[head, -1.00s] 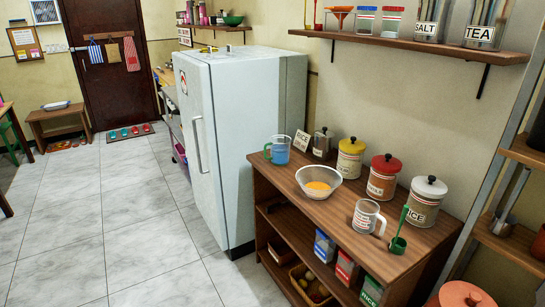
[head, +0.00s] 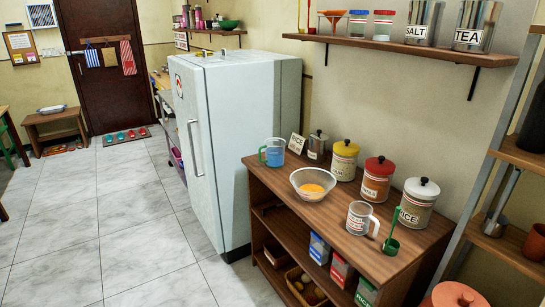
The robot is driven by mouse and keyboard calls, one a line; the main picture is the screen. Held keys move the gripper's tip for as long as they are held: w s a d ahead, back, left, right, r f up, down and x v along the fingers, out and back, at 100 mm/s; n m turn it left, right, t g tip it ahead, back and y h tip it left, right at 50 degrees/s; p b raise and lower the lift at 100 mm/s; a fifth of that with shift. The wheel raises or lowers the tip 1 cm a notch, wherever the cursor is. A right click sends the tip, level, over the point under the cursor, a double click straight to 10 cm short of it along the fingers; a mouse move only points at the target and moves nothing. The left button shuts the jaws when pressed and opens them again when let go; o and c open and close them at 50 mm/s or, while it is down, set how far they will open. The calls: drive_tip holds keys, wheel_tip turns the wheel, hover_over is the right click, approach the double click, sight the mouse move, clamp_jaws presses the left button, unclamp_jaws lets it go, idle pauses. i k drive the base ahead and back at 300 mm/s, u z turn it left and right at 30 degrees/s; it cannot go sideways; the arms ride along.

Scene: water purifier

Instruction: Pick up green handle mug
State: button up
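A clear cup with a green handle and blue contents (head: 275,153) stands upright on the far left corner of the wooden cabinet top (head: 290,205), close to the fridge. Its green handle is on its left side. It looks like the green handle mug. A second, pale mug with a white handle (head: 359,218) stands near the front right of the cabinet top. My gripper is not in view.
A glass bowl with orange contents (head: 312,184) stands between the two mugs. Lidded canisters (head: 376,180) line the wall behind. A green ladle-like item (head: 392,240) stands at the right. The white fridge (head: 232,150) borders the cabinet's left. The tiled floor (head: 120,225) is open.

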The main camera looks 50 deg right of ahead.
sight(274, 148)
drive_tip(key=z, duration=0.05)
drive_tip(key=i, duration=0.9)
drive_tip(key=u, duration=0.05)
